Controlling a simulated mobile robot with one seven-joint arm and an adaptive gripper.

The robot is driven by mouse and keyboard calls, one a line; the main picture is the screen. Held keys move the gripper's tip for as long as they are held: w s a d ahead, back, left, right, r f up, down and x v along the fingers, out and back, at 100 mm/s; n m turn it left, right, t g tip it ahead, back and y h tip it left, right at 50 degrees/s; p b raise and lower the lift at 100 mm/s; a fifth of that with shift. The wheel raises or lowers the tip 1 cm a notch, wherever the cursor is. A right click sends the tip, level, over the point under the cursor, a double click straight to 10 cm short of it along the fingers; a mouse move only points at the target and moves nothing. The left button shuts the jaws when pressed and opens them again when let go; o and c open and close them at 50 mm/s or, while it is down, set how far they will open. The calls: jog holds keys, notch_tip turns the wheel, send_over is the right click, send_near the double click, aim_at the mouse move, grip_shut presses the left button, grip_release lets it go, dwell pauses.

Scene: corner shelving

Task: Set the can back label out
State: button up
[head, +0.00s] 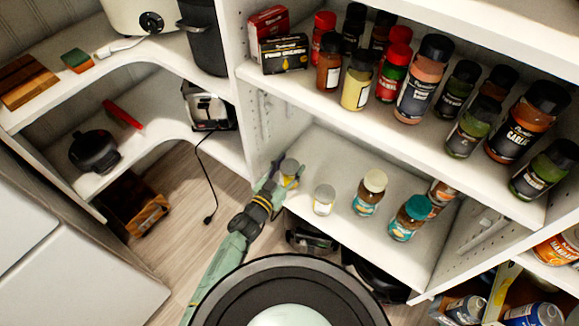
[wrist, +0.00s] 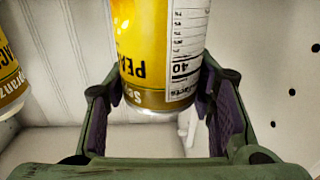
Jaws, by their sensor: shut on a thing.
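My gripper (head: 278,182) is shut on a yellow can (head: 291,170) at the left end of the lower shelf (head: 335,165). In the wrist view the can (wrist: 140,50) stands between the two finger pads of my gripper (wrist: 160,105). Its text appears upside down there, with the yellow front to the left and the white nutrition label (wrist: 187,45) to the right. The can's far end is cut off. I cannot tell whether it touches the shelf. A second can (head: 324,200) stands just right of it; a similar yellow can (wrist: 8,75) shows at the wrist view's left edge.
The upper shelf (head: 310,97) holds several spice bottles. A white side panel (head: 262,125) borders my gripper.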

jog(key=shift+f, duration=0.25)
jog(key=o, duration=1.5)
jog(key=shift+o, duration=0.2)
notch_tip(320, 180, up, 10)
